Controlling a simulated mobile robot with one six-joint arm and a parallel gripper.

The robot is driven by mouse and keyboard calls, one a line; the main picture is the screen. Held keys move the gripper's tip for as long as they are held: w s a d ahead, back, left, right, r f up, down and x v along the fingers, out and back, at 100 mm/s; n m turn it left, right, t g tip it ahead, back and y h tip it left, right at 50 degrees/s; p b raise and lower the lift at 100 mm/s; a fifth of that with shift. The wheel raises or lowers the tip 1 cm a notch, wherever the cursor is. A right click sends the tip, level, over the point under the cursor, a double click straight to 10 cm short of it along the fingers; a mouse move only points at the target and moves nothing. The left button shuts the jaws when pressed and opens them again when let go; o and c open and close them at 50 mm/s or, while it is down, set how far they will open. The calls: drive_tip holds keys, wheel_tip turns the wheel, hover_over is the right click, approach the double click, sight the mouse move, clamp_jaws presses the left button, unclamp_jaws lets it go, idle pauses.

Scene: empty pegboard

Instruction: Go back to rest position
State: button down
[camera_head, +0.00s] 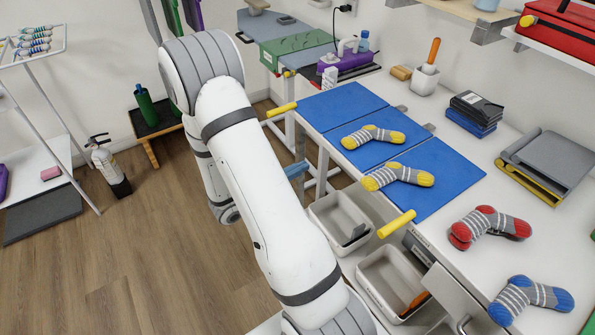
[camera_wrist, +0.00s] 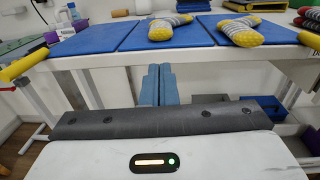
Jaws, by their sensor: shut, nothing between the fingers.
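My gripper (camera_wrist: 160,72) shows in the wrist view as two blue fingers side by side, shut and empty. It points toward the front edge of the white worktable (camera_wrist: 210,50) and sits below the level of the tabletop. In the head view my white arm (camera_head: 250,180) is folded, with its elbow high at the upper left. The upper arm hides much of the forearm and wrist.
Blue mats (camera_head: 436,180) cover part of the table, with two yellow-grey socks (camera_head: 373,137) (camera_head: 398,176) on them. Red-grey socks (camera_head: 489,228) and blue-grey socks (camera_head: 530,299) lie farther right. Grey bins (camera_head: 340,222) are under the table. Open wooden floor (camera_head: 130,250) lies left.

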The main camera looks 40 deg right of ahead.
drive_tip(key=shift+a, duration=0.35)
drive_tip(key=shift+r, duration=0.1)
drive_tip(key=s+a+r+m+g+y, duration=0.5)
drive_tip(key=s+r+m+y, duration=0.2)
drive_tip(key=s+m+y, duration=0.3)
drive_tip(key=s+a+r+m+t+y, duration=0.1)
drive_tip(key=a+r+m+t+y, duration=0.2)
drive_tip(key=a, duration=0.4)
drive_tip(key=a+r+m+t+y, duration=0.3)
drive_tip(key=a+m+t+y, duration=0.1)
drive_tip(key=a, duration=0.3)
drive_tip(key=shift+s+r+m+y, duration=0.4)
drive_tip(key=shift+m+y, duration=0.1)
drive_tip(key=shift+m, duration=0.1)
drive_tip(key=shift+s+a, duration=0.1)
